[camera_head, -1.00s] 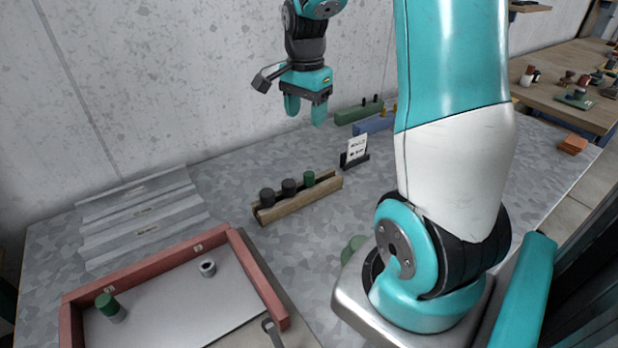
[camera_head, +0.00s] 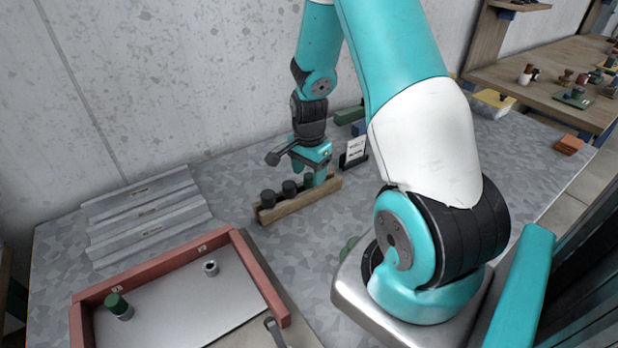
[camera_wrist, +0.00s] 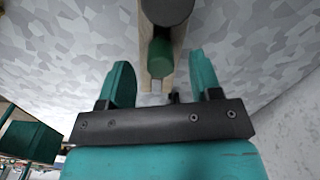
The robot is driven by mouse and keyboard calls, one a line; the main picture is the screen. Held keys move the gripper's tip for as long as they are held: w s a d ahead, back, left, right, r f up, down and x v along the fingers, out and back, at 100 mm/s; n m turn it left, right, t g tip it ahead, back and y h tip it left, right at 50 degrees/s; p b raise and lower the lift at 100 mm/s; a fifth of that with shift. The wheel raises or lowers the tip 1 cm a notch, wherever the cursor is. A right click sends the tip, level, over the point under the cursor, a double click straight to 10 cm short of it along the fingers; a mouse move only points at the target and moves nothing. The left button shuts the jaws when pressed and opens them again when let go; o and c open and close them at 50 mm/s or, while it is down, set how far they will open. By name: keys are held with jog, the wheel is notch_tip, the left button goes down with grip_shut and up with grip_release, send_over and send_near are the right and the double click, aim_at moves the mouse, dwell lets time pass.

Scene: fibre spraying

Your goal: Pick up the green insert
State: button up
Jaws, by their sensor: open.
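The green insert (camera_head: 308,181) is a short green cylinder at the right end of a wooden rack (camera_head: 268,216), beside two dark cylinders (camera_head: 289,188). In the wrist view the green insert (camera_wrist: 160,58) shows just ahead of and between the two teal fingers, with a dark cylinder (camera_wrist: 166,8) beyond it. My gripper (camera_head: 316,176) is low at the right end of the rack, partly hiding the insert. In the wrist view my gripper (camera_wrist: 161,80) is open, with a gap on each side of the insert.
A small sign (camera_head: 354,152) stands just right of the rack. A red-framed tray (camera_head: 162,264) at front left holds another green-topped cylinder (camera_head: 117,304) and a small grey ring (camera_head: 211,268). A green block (camera_head: 348,115) lies behind. Grey table is free between tray and rack.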

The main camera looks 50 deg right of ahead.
jog(key=shift+f, duration=1)
jog(key=c, duration=1)
